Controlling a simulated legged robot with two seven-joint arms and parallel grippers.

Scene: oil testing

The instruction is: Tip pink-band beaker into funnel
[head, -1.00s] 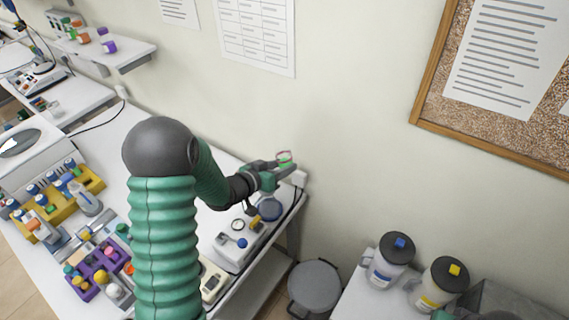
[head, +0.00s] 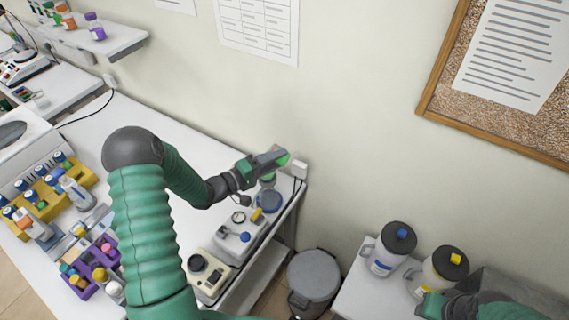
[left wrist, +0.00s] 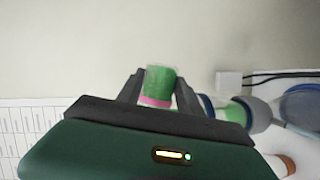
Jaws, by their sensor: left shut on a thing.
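My left gripper (head: 276,158) is shut on the pink-band beaker above the far right end of the bench. The left wrist view shows the beaker (left wrist: 158,85), with a pink band and green contents, between the two fingers (left wrist: 158,92). In the head view the gripper mostly hides it, so its exact tilt is unclear. Bluish clear glassware (left wrist: 232,108), with some green in it, stands right of the beaker in the left wrist view. I cannot tell for certain which part is the funnel. My right gripper (head: 430,305) is at the lower right edge, its jaws unclear.
A blue round dish (head: 269,202) and a white instrument (head: 238,240) stand below the left gripper. A wall socket (head: 299,169) with cables is close beside it. Yellow (head: 38,200) and purple (head: 92,262) racks stand at left. A grey bin (head: 314,277) is on the floor.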

